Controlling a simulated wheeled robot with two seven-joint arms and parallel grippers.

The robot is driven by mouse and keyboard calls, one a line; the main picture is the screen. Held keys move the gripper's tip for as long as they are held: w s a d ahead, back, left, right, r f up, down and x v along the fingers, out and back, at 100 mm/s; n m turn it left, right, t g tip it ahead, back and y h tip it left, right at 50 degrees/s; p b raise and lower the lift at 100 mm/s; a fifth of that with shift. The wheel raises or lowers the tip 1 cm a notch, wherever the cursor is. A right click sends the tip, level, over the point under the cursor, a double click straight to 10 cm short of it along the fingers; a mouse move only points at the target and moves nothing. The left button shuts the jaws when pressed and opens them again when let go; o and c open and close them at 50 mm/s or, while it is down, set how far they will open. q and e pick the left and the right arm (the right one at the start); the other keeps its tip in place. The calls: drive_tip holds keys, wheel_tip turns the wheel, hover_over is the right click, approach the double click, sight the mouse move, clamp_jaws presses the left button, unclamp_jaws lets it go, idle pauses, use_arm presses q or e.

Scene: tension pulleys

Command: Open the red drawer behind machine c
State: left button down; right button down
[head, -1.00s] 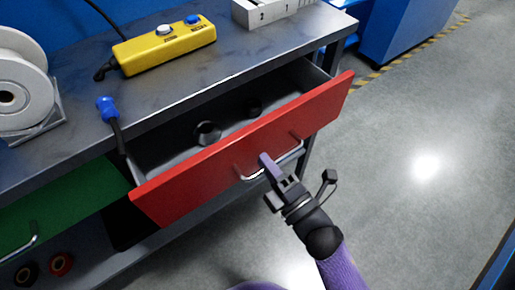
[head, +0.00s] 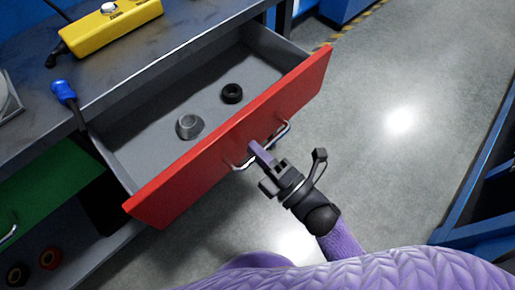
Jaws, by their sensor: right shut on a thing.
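The red drawer (head: 240,137) is pulled well out from under the grey workbench. Its grey inside shows, with a metallic ring-shaped part (head: 189,126) and a smaller black ring-shaped part (head: 232,93) on its floor. A silver bar handle (head: 283,131) is on the red front. My right gripper (head: 259,154) is at the handle and shut on it; the fingers hide the middle of the bar. My left gripper is not in view.
Open grey floor (head: 400,150) lies to the right.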

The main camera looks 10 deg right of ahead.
drive_tip(key=c, duration=0.7)
unclamp_jaws()
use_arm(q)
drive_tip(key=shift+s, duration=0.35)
use_arm(e)
drive_tip(key=shift+o, duration=0.2)
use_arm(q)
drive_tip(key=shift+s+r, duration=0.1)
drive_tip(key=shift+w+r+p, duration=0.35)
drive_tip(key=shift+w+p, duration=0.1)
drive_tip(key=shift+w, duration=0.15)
use_arm(e)
drive_tip(key=v, duration=1)
